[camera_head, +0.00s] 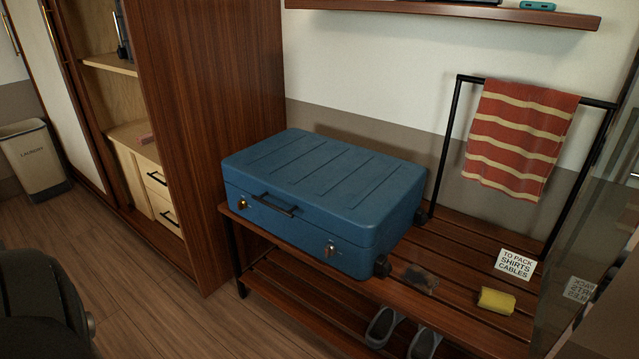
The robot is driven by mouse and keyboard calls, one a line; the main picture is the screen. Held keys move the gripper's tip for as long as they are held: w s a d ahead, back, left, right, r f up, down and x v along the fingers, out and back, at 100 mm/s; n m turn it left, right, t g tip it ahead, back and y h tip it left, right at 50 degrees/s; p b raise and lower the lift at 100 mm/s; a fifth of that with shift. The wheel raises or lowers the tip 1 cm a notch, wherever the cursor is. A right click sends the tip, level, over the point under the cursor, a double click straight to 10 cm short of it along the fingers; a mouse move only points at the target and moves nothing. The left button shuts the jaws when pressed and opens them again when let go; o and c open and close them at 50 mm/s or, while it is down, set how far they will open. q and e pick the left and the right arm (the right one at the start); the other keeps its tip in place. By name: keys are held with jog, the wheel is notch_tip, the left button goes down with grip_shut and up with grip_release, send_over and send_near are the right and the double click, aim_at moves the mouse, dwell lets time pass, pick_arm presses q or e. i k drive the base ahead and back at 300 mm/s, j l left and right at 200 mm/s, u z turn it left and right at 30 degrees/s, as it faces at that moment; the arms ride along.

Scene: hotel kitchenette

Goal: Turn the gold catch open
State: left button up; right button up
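A blue hard-shell suitcase (325,175) lies flat and closed on the slatted wooden luggage bench (465,255). The gold catch (242,202) is on its front face, near the left corner, left of the dark carry handle (274,205). A silver-coloured catch (331,249) sits on the same face, near the right corner. The gold catch is too small to tell exactly how it is turned. Neither of my grippers is in view, and nothing touches the suitcase from the front.
A yellow sponge-like block (496,301) and a note card (515,264) lie on the bench, right of the suitcase. A striped towel (520,135) hangs on the black rail behind. Grey shoes (383,326) sit below.

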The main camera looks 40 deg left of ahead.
aim_at(242, 204)
jog(key=j+z, duration=0.1)
jog(key=j, duration=0.55)
jog(key=k+j+z, duration=0.15)
jog(key=j, duration=0.5)
jog(key=j+z, duration=0.1)
jog(key=j, duration=0.6)
jog(key=k+j+z, duration=0.1)
jog(key=j, duration=0.5)
jog(key=k+j+z, duration=0.15)
jog(key=j, duration=0.5)
jog(key=k+j+z, duration=0.1)
jog(key=k+j, duration=0.2)
jog(key=j, duration=0.3)
jog(key=k+j+z, duration=0.15)
jog(key=j, duration=0.45)
jog(key=k+j+z, duration=0.1)
jog(key=k+j, duration=0.15)
jog(key=j, duration=0.3)
